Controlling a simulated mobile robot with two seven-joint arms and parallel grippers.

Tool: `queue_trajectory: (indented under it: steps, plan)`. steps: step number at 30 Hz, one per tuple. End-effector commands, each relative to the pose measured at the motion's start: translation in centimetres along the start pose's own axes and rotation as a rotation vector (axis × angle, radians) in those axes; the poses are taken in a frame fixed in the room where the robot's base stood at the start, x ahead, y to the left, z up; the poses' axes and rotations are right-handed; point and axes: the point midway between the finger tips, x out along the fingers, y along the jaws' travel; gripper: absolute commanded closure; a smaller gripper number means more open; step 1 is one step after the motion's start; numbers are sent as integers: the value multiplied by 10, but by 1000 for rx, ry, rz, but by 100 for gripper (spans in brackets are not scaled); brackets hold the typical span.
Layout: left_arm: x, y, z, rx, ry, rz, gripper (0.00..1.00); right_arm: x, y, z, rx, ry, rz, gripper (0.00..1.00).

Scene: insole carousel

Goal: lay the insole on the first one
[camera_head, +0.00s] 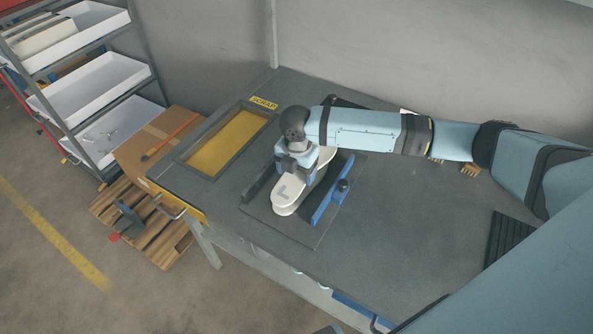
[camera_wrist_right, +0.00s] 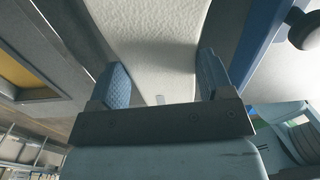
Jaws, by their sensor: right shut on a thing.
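A pale cream insole (camera_head: 288,196) with an L-like mark at its near end lies lengthwise between the two side guides of a fixture. My right gripper (camera_head: 297,164) is over its far part, shut on it. In the right wrist view the insole (camera_wrist_right: 158,50) runs between the two blue-padded fingers of my right gripper (camera_wrist_right: 163,85). Whether another insole lies under it is hidden. The fixture has a blue guide (camera_head: 325,205) with a dark knob on the right and a dark guide (camera_head: 262,180) on the left. My left gripper is not in view.
A yellow-bottomed scrap tray (camera_head: 205,172) with a dark frame is set in the table left of the fixture, beside a SCRAP label (camera_head: 264,103). A black ribbed mat (camera_head: 508,240) lies at the right. The table front (camera_head: 330,262) is mostly clear. A shelf rack (camera_head: 90,80) stands at left.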

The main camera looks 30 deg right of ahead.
Motion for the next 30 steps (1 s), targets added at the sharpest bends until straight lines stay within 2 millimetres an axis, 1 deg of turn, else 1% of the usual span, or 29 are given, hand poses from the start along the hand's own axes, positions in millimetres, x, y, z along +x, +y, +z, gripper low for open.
queue_trajectory:
  steps: [1, 5, 20, 30]
  plan:
    - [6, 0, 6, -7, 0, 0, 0, 11, 0, 0, 0, 0, 0, 49]
    - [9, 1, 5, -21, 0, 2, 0, 17, 0, 0, 0, -1, 0, 49]
    - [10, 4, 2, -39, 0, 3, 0, 18, 0, 0, 0, 0, 0, 49]
    - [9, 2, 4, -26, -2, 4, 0, 24, 0, 0, 0, 0, 0, 49]
